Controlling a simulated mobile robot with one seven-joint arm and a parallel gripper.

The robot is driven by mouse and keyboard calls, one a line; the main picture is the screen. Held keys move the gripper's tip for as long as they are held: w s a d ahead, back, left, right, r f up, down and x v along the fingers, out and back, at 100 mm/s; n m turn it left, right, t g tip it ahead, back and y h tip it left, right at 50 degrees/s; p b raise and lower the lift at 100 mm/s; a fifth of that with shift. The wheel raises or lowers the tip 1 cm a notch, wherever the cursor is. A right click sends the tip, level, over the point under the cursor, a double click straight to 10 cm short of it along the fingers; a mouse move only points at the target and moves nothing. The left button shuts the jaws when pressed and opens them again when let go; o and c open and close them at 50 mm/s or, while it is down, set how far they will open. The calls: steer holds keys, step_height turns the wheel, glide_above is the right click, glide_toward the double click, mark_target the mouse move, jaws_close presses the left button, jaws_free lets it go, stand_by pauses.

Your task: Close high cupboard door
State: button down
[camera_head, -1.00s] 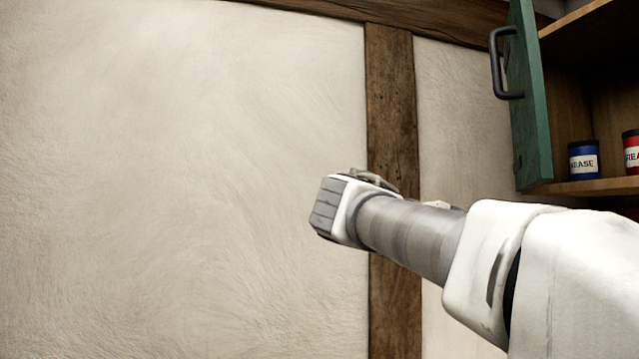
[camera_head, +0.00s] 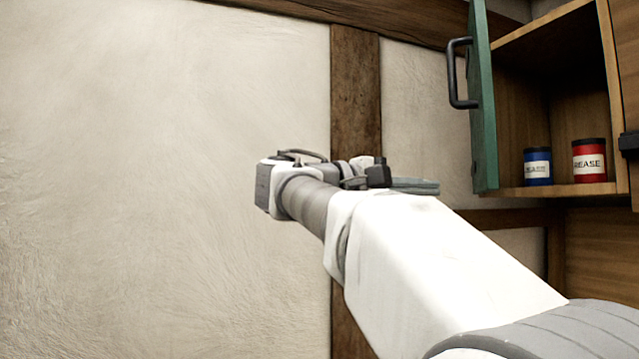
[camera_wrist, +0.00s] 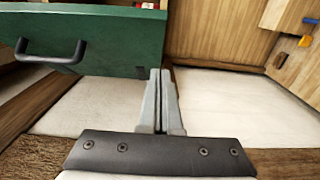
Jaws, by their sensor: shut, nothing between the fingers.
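The high cupboard's green door (camera_head: 483,115) stands open, seen nearly edge-on in the head view, with a dark bar handle (camera_head: 456,75) on its left face. The wooden cupboard (camera_head: 613,85) is open to the right of it. In the wrist view the door (camera_wrist: 110,35) spans the upper left, its handle (camera_wrist: 48,56) at the far left. My gripper (camera_head: 432,187) is left of and near the door's lower part in the head view. Its fingers (camera_wrist: 160,74) are together and empty, beside the door's lower right corner in the wrist view. I cannot tell whether they touch it.
A blue can (camera_head: 537,166) and a red grease can (camera_head: 589,160) stand on the cupboard's bottom board. A dark fitting (camera_head: 629,144) is at the right edge. A timber post (camera_head: 356,100) runs up the pale wall. The space left of my arm is clear.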

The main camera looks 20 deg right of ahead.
mark_target(484, 189)
steer(key=d, duration=0.1)
steer(key=s+d, duration=0.1)
steer(key=d, duration=0.1)
steer(key=d+p, duration=0.1)
steer(key=d, duration=0.1)
steer(key=shift+s+d+r, duration=0.1)
steer(key=shift+s+d, duration=0.05)
steer(key=shift+s, duration=0.15)
steer(key=shift+s+d, duration=0.3)
steer(key=shift+d, duration=0.15)
